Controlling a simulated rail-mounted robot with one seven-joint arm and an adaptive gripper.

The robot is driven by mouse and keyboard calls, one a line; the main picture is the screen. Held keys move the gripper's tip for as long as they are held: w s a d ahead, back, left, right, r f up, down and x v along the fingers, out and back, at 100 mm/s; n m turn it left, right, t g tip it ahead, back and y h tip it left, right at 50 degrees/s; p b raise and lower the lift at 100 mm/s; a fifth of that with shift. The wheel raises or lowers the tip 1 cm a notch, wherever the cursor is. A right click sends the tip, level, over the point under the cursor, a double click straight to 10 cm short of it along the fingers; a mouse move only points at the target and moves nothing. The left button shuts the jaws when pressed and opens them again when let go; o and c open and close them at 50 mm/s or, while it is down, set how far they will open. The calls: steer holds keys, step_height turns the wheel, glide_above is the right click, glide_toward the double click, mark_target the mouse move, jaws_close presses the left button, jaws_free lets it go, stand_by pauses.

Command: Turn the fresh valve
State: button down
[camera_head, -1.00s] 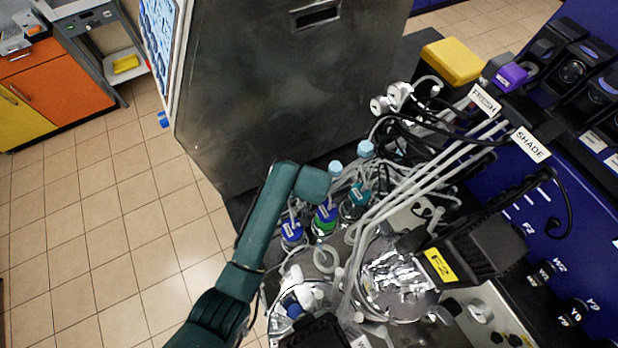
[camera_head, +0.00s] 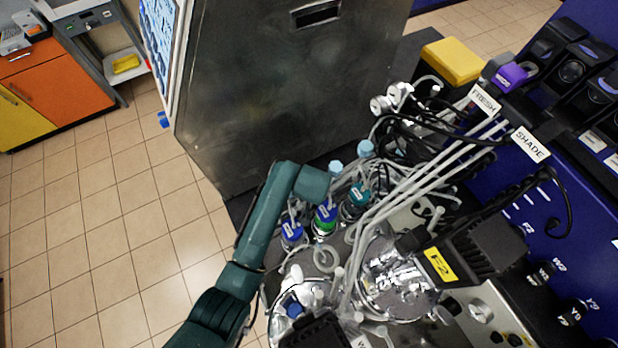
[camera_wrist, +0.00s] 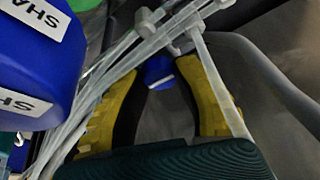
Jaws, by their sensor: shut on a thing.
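My gripper (camera_wrist: 163,68) shows in the wrist view with two yellow and black fingers that slant in towards a small blue piece (camera_wrist: 158,72) with a pale lower edge. The fingers are closed on it. No label on this piece can be read, so I cannot tell whether it is the fresh valve. White tubes cross in front of and beside the fingers. In the head view my green arm reaches in from the bottom and hides the gripper. A label reading FRESH (camera_head: 485,99) sits by the tubes at the upper right.
A SHADE label (camera_head: 530,144) is beside it. A big blue labelled body (camera_wrist: 38,60) is close left of the fingers. Bottles with blue (camera_head: 291,231) and teal (camera_head: 359,193) caps stand near my arm, with glass vessels (camera_head: 395,280) and many tubes. Open floor (camera_head: 100,220) lies left.

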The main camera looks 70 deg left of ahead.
steer(key=shift+s+f, duration=0.1)
steer(key=m+t+p, duration=0.1)
steer(key=m+p, duration=0.1)
steer(key=m, duration=0.2)
steer(key=shift+s+h, duration=0.1)
steer(key=shift+h, duration=0.2)
steer(key=m, duration=0.2)
steer(key=m+t+h, duration=0.1)
steer(key=m, duration=0.1)
steer(key=shift+f+t, duration=0.15)
steer(key=shift+t, duration=0.15)
steer(key=m+h, duration=0.1)
steer(key=m, duration=0.2)
steer(key=m+h+b, duration=0.1)
steer(key=m, duration=0.1)
steer(key=shift+s+a+f+m+t, duration=0.1)
steer(key=shift+a+m+t, duration=0.1)
steer(key=shift+m+t, duration=0.2)
steer(key=shift+m+h+b, duration=0.8)
steer(key=shift+m+b, duration=0.4)
steer(key=shift+m, duration=0.8)
steer(key=c, duration=0.7)
jaws_free()
steer(key=shift+r, duration=0.2)
steer(key=shift+c, duration=0.2)
steer(key=shift+a, duration=0.1)
